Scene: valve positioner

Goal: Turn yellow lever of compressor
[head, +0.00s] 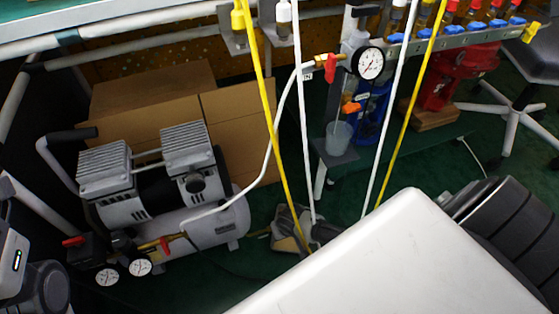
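The compressor (165,185) stands on the floor at the left of the head view, with two grey finned cylinder heads and a silver tank. At its lower front are two dials, a red lever (165,246) by a brass fitting, and a red knob (73,241). I cannot make out a yellow lever on the compressor. Only parts of what look like my arms show at the lower left and right edges. Neither gripper's fingers can be seen.
Yellow and white hoses hang across the middle. A gauge (370,64) with a red lever (331,67) stands behind. Cardboard (150,95) lies behind the compressor. Several coloured valves line a rail (425,45) at upper right, with a yellow handle (530,31). A chair base (510,115) stands right.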

